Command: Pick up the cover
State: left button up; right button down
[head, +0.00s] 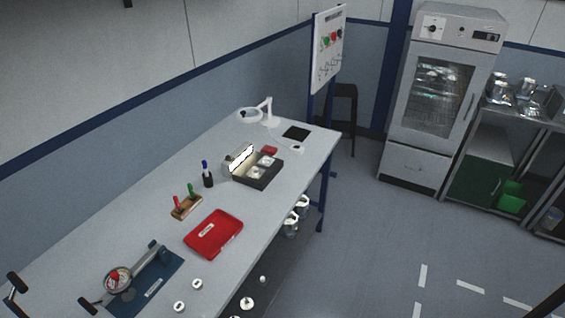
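No part in view can be told for certain as the cover. Two small pale round parts with dark centres lie at the table's front edge, one part (197,284) a little behind the other part (179,306). An open dark case (254,180) with pale round pieces inside stands farther back on the table. Neither of my grippers can be made out, and nothing is seen held.
The long grey table (282,202) carries a red tray (213,233), a wooden block with red and green handled tools (186,207), a dark pen cup (208,180), a gauge on a blue base (118,280) and a white lamp (268,112). Open floor (380,250) lies right.

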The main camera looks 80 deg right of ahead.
aim_at(266, 161)
jog(key=z, duration=2.45)
jog(key=i+l+z, duration=0.1)
jog(key=i+l, duration=0.35)
jog(key=i+l+z, duration=0.1)
jog(key=i+l, duration=0.3)
jog(key=i, duration=0.2)
jog(key=i+l, duration=0.35)
jog(key=i, duration=0.2)
jog(key=l+z, duration=0.05)
